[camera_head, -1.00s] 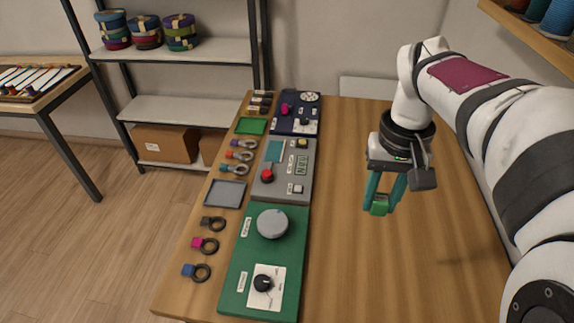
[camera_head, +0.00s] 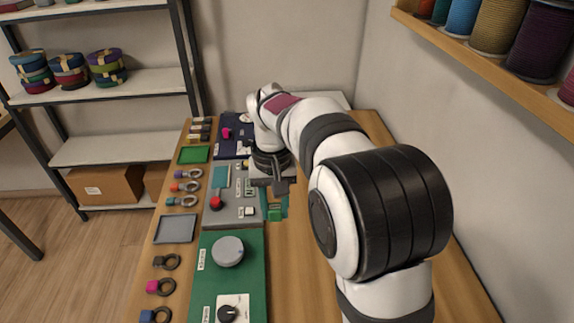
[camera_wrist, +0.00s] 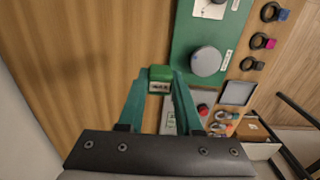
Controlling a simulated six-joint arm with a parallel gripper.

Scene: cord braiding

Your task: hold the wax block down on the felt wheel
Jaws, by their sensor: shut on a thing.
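The wax block is a small green block (camera_head: 276,215) with a pale label visible in the wrist view (camera_wrist: 160,79). My gripper (camera_head: 274,208) is shut on it, with the teal fingers on either side in the wrist view (camera_wrist: 161,84). The felt wheel is a round grey disc (camera_head: 228,251) on the green board (camera_head: 252,280); it also shows in the wrist view (camera_wrist: 206,61). My gripper and the block are in the air, right of and beyond the wheel, apart from it.
A white plate with a black knob (camera_head: 228,314) sits on the green board before the wheel. A grey panel with a red knob (camera_head: 216,203) lies beyond. An empty grey tray (camera_head: 177,229) and several rings lie left. Bare wooden table (camera_head: 300,270) is at right.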

